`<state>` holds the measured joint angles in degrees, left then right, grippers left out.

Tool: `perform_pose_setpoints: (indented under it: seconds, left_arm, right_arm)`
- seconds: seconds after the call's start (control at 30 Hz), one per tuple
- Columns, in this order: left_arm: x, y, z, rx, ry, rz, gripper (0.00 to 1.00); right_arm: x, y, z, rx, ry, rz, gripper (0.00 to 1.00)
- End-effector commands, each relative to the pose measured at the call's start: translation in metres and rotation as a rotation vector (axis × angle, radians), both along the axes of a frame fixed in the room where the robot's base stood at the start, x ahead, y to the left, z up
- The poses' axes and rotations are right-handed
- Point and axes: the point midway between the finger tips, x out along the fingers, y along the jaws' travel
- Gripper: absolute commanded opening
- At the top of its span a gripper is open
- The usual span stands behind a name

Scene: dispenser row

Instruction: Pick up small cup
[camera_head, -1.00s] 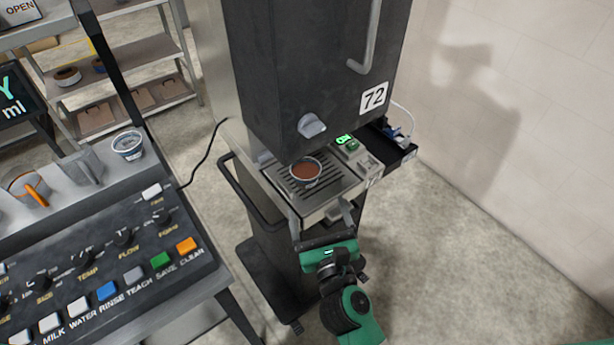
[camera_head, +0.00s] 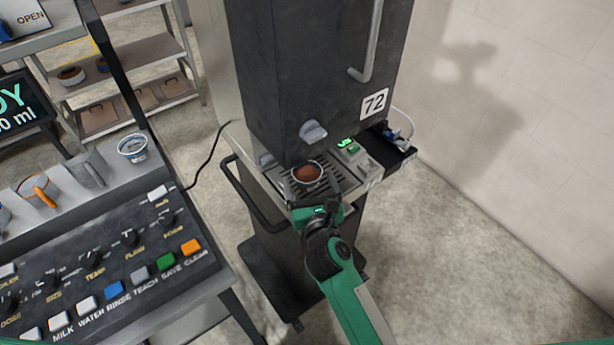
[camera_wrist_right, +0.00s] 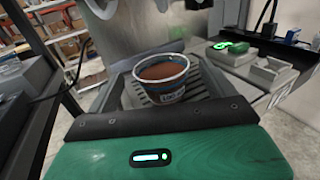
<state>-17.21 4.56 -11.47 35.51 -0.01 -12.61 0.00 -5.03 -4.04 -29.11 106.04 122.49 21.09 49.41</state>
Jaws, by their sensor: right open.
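The small cup (camera_head: 308,173), filled with something brown, stands upright on the slatted tray (camera_head: 338,184) of the dark dispenser marked 72. In the right wrist view the cup (camera_wrist_right: 163,78) has a pale rim and a printed label, and stands just beyond the green gripper body. My right gripper (camera_head: 312,190) is open, at the front edge of the tray, reaching toward the cup. My left gripper is out of view.
The dispenser body (camera_head: 318,75) hangs above the tray. A dark drawer (camera_head: 392,150) sits at the tray's right. On the left are a button panel (camera_head: 95,265) and a shelf with another cup (camera_head: 132,147) and metal pitchers. A handle rail (camera_head: 252,205) juts out at the tray's left.

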Motion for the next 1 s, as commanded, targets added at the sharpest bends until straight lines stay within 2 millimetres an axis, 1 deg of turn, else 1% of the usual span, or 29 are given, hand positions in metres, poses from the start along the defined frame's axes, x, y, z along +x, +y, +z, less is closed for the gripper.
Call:
perform_pose_setpoints:
  seconds: [0.03,0.1,0.23,0.33,0.53,0.67,0.7,0.8,1.0]
  left_arm:
    - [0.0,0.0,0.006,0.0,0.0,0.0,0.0]
    - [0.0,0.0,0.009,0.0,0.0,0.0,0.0]
    - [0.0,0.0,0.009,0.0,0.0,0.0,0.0]
    - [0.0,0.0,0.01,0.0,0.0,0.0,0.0]
    - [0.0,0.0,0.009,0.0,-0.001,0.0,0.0]
    - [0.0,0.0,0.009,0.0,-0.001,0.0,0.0]
    - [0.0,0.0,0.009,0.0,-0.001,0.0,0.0]
    - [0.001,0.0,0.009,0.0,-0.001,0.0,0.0]
    - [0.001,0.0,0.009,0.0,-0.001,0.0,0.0]
  right_arm:
    - [0.009,0.001,0.004,0.001,-0.001,-0.001,0.86]
    - [0.02,0.003,0.004,0.001,-0.001,-0.001,0.86]
    - [0.034,0.006,0.002,0.001,-0.001,-0.001,0.86]
    - [0.038,0.007,0.001,0.001,0.0,0.0,0.86]
    - [0.038,0.006,0.001,0.0,0.0,0.0,0.86]
    - [0.038,0.006,0.001,0.0,0.0,0.0,0.61]
    - [0.038,0.006,0.001,0.0,0.0,0.0,0.53]
    - [0.038,0.006,0.001,0.0,0.0,0.0,0.36]
    - [0.038,0.006,0.001,0.0,-0.001,0.0,0.36]
